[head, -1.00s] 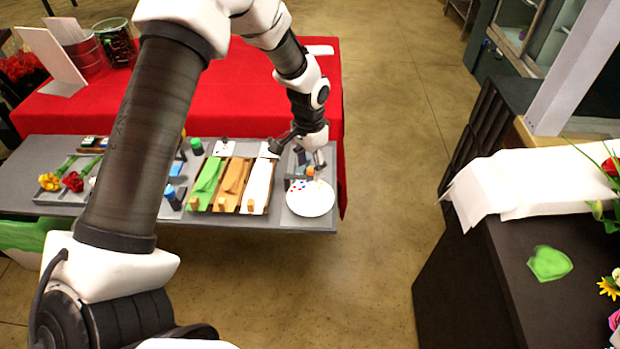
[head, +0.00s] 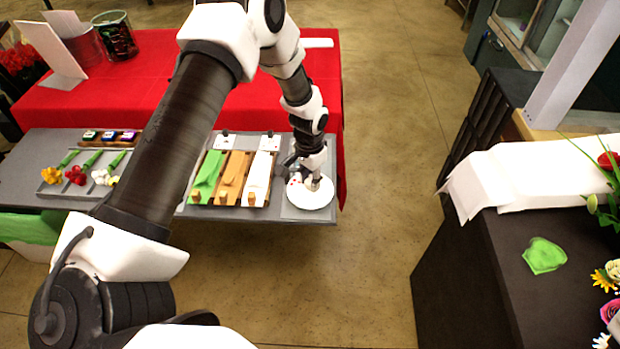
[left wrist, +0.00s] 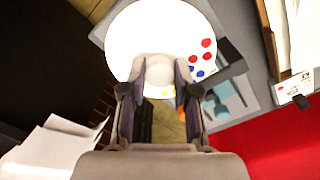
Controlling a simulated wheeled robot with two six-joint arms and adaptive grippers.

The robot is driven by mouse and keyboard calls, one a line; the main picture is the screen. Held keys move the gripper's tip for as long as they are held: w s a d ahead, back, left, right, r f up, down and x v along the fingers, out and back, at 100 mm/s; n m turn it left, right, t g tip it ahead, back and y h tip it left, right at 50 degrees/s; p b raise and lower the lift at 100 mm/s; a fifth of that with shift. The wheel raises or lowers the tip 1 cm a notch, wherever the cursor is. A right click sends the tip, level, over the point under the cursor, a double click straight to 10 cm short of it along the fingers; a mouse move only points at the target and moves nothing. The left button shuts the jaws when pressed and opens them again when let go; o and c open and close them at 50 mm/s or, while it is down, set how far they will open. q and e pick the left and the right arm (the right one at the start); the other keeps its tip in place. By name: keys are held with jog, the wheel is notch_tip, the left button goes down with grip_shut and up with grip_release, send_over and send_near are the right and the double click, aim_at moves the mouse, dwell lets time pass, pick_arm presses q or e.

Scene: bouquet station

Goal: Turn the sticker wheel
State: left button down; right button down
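The sticker wheel (head: 306,203) is a flat white disc at the right end of the grey station. In the left wrist view the wheel (left wrist: 124,32) has several red and blue dots near its right edge. My left gripper (head: 313,178) points down over the back part of the disc. In the left wrist view the left gripper (left wrist: 160,72) has its fingertips apart. A pale knob-like part (left wrist: 158,67) shows between them; I cannot tell whether the fingers touch it. My right gripper is not in view.
Green, tan and white wrap rolls (head: 233,178) lie just left of the wheel. A flower tray (head: 88,172) is farther left. A red-covered table (head: 120,92) stands behind. A dark counter (head: 500,300) with white paper is at the right, across open floor.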

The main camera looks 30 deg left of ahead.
pick_arm(q)
jog(key=shift+f+m+b, duration=0.2)
jog(key=shift+m+b, duration=0.55)
jog(key=shift+m, duration=0.35)
jog(key=shift+r+m, duration=0.15)
jog(key=shift+m, duration=0.85)
jog(key=c, duration=0.8)
grip_release()
jog(key=shift+c, duration=0.2)
jog(key=shift+r, duration=0.1)
notch_tip(320, 180, up, 8)
jog(key=shift+f, duration=0.1)
jog(key=shift+a, duration=0.1)
